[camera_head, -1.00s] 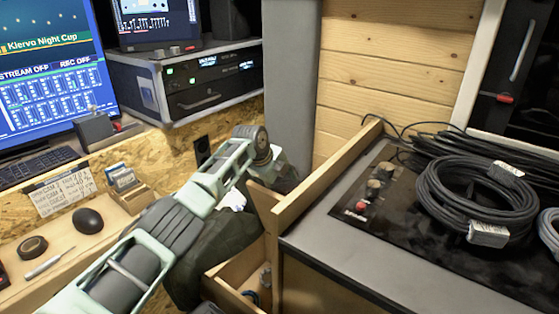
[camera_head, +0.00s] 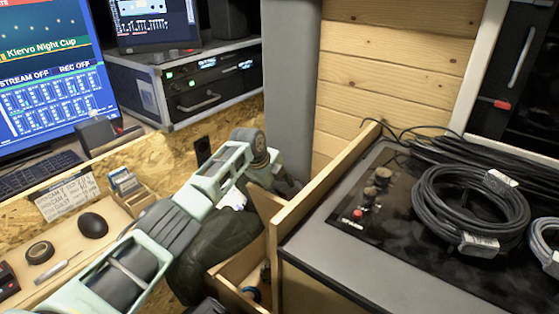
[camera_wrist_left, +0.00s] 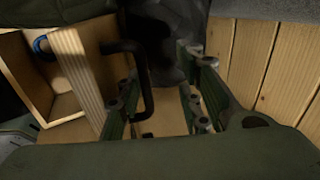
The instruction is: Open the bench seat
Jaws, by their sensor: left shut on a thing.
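In the head view, my left arm reaches from the lower left to the gap behind the wooden panel. The left gripper (camera_head: 288,185) is partly hidden at the panel's far end. In the left wrist view, its fingers (camera_wrist_left: 162,108) are on either side of a black bar handle (camera_wrist_left: 144,80), and it is shut on this handle. The handle is by a pale wooden panel (camera_wrist_left: 82,75). A dark green padded surface (camera_head: 222,248), which looks like the bench seat, is below and beside my arm, partly covered by it. My right gripper is not in view.
An open wooden compartment (camera_head: 233,272) with a blue ring inside is beside the cushion. A grey-topped cabinet (camera_head: 330,262) with coiled black cables (camera_head: 470,200) stands at right.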

